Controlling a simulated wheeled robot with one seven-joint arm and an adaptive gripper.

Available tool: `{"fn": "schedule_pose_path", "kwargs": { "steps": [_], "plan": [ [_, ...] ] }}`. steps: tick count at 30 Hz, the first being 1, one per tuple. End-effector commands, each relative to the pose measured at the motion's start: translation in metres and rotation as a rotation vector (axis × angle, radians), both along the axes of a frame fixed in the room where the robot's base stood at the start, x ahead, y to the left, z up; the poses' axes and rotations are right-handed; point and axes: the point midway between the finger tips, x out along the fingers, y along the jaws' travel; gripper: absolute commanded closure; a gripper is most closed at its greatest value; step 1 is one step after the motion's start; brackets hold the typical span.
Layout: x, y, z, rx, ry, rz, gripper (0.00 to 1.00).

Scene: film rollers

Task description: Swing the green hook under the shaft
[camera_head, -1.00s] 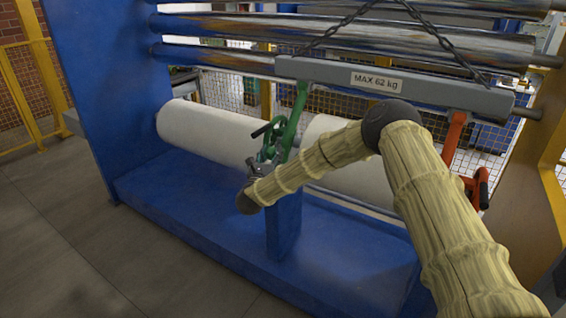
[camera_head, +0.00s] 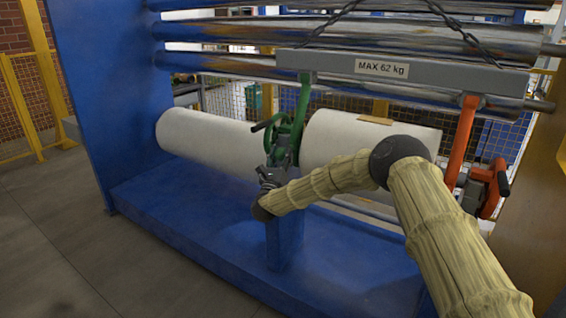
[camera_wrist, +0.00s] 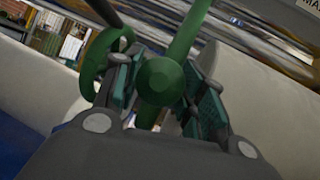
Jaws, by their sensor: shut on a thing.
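The green hook (camera_head: 303,98) hangs from the left end of the grey lifting beam (camera_head: 325,62). Its lower, curved part is in front of the gap between two white rolls. My gripper (camera_head: 277,160) is shut on the hook's lower part, just above the blue post (camera_head: 285,225). In the wrist view, a round green knob of the hook (camera_wrist: 162,80) sits between the two finger pads. The shaft in the gap is hidden by the hook and gripper, so I cannot tell whether the hook is under it.
A left white roll (camera_head: 205,135) and right white roll (camera_head: 335,140) lie above the blue base (camera_head: 180,215). An orange hook (camera_head: 463,135) hangs at the beam's right end. Metal rollers (camera_head: 230,64) run behind the beam. Grey floor (camera_head: 60,240) is clear at left.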

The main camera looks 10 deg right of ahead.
Motion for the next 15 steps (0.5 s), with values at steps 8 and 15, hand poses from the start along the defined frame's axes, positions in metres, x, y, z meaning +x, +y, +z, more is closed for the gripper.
{"fn": "schedule_pose_path", "kwargs": {
  "steps": [8,15],
  "plan": [
    [0.0071,-0.0019,-0.0041,-0.019,-0.028,0.003,1.00],
    [0.0089,-0.0042,-0.0036,-0.024,-0.033,0.002,1.00]
  ]
}}
